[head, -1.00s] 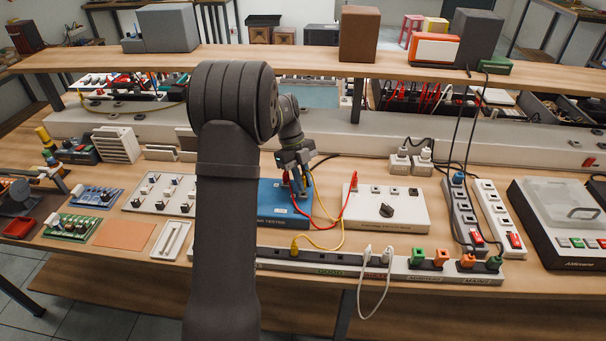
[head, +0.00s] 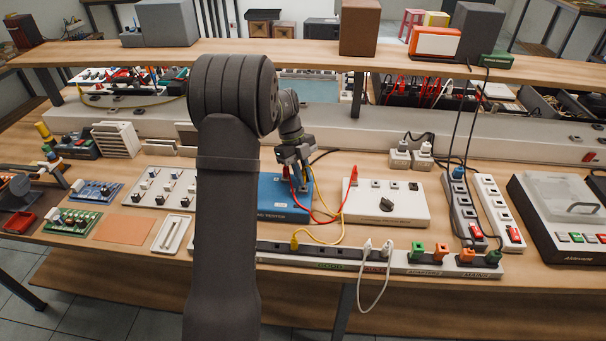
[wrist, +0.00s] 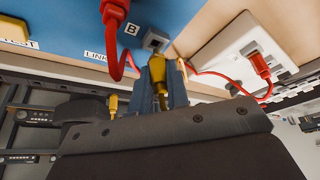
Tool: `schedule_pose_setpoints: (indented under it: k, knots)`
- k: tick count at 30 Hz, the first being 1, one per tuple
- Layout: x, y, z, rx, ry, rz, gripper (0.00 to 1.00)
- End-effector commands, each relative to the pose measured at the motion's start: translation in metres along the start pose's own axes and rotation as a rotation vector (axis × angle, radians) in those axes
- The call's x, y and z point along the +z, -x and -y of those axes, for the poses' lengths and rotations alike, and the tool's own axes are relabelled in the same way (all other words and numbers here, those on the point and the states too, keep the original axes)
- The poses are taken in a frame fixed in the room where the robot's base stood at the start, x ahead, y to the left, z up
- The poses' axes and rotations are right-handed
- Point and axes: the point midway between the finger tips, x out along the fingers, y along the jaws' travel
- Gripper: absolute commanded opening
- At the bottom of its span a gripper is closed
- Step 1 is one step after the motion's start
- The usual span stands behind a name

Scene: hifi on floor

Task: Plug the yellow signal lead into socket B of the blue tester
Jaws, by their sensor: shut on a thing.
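The blue tester (head: 283,209) sits on the bench, partly hidden behind my arm in the head view. In the wrist view, the blue tester (wrist: 70,28) fills the upper left, with socket B (wrist: 155,41) beside its "B" label. My gripper (wrist: 165,82) is shut on the yellow plug of the signal lead (wrist: 160,92). The plug appears close to socket B, which looks empty; the exact gap is unclear. In the head view, my gripper (head: 298,180) is over the tester. The yellow lead (head: 322,245) loops to the bench's front strip.
A red plug (wrist: 116,12) stands in the tester beside socket B, and its red lead runs to the white box (head: 400,208) at right. The front power strip (head: 345,262) holds several plugs. A white switch panel (head: 160,190) lies to the left.

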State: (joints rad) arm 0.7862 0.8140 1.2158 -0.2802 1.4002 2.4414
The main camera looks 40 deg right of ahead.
Motion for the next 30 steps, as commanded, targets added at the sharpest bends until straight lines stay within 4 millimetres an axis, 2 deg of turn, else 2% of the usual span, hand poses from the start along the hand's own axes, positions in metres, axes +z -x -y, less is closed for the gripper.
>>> schedule_pose_setpoints:
  k: [30]
  knots:
    - [0.005, -0.011, 0.0, 0.0, 0.0, 0.0, 0.0]
